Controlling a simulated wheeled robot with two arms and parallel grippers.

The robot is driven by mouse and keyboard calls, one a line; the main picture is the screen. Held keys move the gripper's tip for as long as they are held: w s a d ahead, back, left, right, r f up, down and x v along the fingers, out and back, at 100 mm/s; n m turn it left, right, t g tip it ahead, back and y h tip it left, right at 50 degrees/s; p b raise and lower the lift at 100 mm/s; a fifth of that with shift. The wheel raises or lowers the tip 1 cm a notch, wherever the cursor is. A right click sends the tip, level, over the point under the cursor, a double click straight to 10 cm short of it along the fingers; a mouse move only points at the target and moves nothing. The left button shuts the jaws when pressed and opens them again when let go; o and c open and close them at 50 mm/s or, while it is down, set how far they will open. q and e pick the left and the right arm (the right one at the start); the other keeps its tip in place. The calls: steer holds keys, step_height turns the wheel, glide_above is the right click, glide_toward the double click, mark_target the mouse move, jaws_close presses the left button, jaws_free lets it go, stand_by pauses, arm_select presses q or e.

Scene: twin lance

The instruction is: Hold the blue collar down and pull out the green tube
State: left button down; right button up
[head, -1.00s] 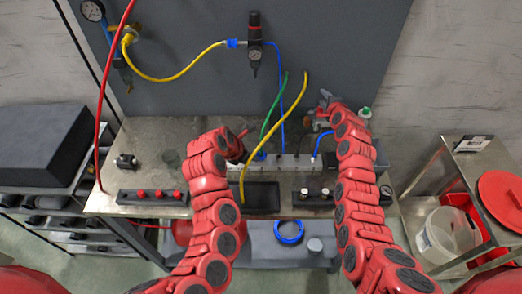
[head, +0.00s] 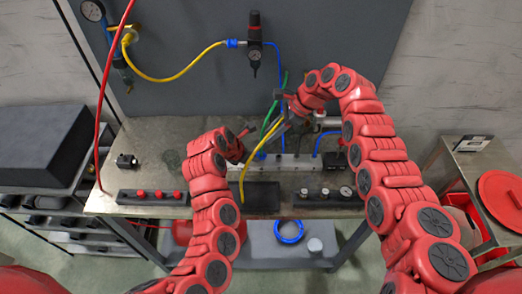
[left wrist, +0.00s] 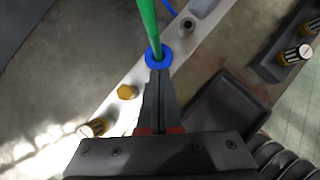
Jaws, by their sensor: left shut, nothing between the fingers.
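The green tube (head: 266,123) rises from the metal manifold in the head view, and its middle is partly hidden by my right gripper. In the left wrist view the green tube (left wrist: 148,25) runs into a round blue collar (left wrist: 158,58). My left gripper (left wrist: 158,75) is shut and empty, its tips right at the near edge of the collar; whether they press on it I cannot tell. It also shows in the head view (head: 246,150). My right gripper (head: 283,112) is beside or in front of the green tube's upper part; whether its jaws are open or shut is unclear.
A yellow tube (head: 252,158) stands close to the green tube, partly behind my right gripper. A blue tube (head: 320,139) enters the manifold (head: 290,165) to the right. A dark tray (head: 262,196) lies in front.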

mark_target(261, 143)
steer(key=shift+x, duration=3.2)
jaws_close()
